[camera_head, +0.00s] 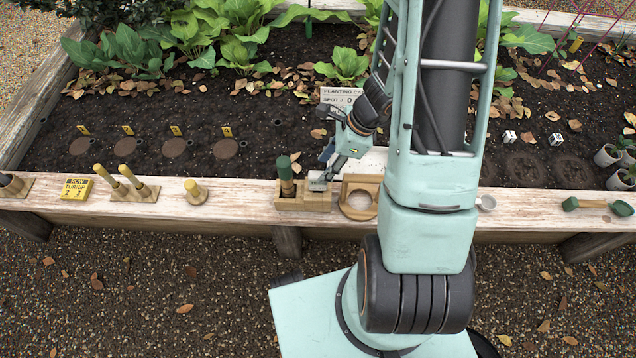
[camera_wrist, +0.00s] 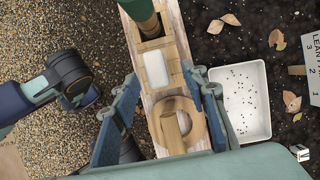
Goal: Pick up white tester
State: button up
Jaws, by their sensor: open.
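The white tester (camera_wrist: 156,68) is a small pale block in a wooden stand (camera_wrist: 178,45) on the bed's edge board, in the wrist view. It lies between the tips of my open gripper (camera_wrist: 160,80), with a visible gap on both sides. In the head view the tester (camera_head: 317,181) is partly hidden by my gripper (camera_head: 330,172), which is just above the stand. I cannot tell how high the fingertips are above the tester. Nothing is held.
A green-handled tool (camera_head: 286,176) stands upright in the same stand, left of the tester. A wooden ring holder (camera_head: 344,202) is to the right. A white tray with dark specks (camera_wrist: 262,125) lies on the soil side. Wooden-handled tools (camera_head: 130,180) stand farther left.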

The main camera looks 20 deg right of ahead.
aim_at(319, 174)
jog(key=b+x, duration=0.2)
jog(key=x, duration=0.3)
jog(key=shift+s+a, duration=0.1)
jog(key=shift+s, duration=0.1)
jog(key=shift+r, duration=0.1)
grip_shut()
